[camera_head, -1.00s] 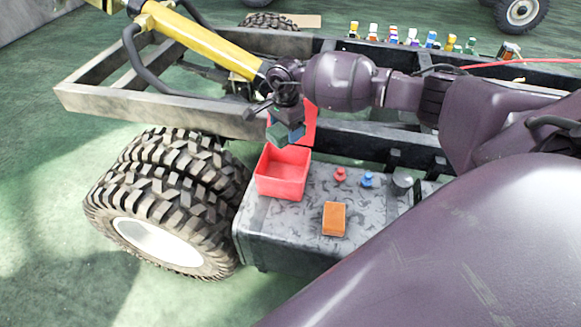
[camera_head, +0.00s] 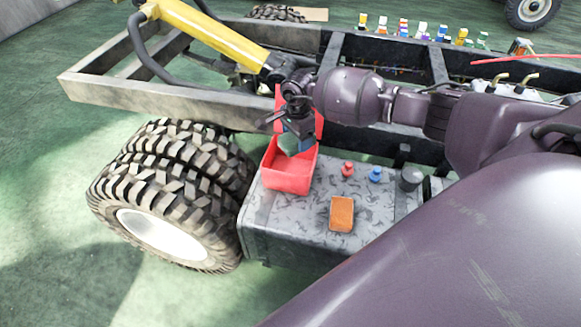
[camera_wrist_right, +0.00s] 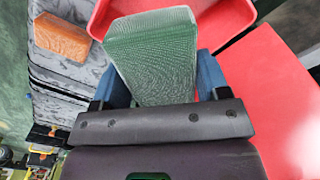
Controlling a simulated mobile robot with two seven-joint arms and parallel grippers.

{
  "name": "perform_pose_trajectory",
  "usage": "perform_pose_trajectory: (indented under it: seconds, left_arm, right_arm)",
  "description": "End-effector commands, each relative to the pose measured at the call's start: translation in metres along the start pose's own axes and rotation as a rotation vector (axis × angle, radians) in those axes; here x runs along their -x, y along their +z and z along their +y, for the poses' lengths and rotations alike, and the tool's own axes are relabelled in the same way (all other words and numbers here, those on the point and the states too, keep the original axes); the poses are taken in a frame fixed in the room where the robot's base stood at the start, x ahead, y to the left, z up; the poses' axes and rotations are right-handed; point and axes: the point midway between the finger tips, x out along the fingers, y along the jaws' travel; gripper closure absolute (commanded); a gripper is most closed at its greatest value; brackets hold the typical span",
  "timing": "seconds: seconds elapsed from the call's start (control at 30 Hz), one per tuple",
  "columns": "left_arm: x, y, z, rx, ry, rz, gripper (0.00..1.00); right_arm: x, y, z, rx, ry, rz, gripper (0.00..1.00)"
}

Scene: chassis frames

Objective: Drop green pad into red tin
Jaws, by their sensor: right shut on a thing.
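The red tin (camera_head: 289,178) is an open box with its lid raised behind it, standing on the grey tank top. It also shows in the right wrist view (camera_wrist_right: 238,22). My right gripper (camera_head: 296,138) is over the tin's opening, pointing down. It is shut on the green pad (camera_head: 288,143), a flat block with a fine mesh-like surface. In the right wrist view the pad (camera_wrist_right: 155,55) sits between the two blue fingers, with the red tin behind its far end. I cannot tell whether the pad touches the tin. My left gripper does not show.
An orange block (camera_head: 342,214) lies on the grey tank (camera_head: 300,217) in front of the tin. A small red knob (camera_head: 347,169) and a blue knob (camera_head: 375,174) stand right of the tin. The chassis rail (camera_head: 160,104) runs behind, and big tyres (camera_head: 165,185) stand left.

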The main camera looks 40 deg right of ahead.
Motion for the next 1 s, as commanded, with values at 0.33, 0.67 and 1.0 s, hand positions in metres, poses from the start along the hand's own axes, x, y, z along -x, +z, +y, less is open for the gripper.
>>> perform_pose_trajectory:
  seconds: [0.33, 0.67, 1.0]
  left_arm:
    - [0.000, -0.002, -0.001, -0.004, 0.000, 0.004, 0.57]
    - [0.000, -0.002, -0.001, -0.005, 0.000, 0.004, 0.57]
    - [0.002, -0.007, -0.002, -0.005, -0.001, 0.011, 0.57]
  right_arm:
    - [0.001, 0.000, -0.001, 0.000, -0.002, 0.000, 0.12]
    - [0.001, 0.000, 0.000, 0.000, -0.002, 0.000, 0.02]
    - [0.043, -0.001, -0.002, 0.001, -0.007, 0.002, 0.02]
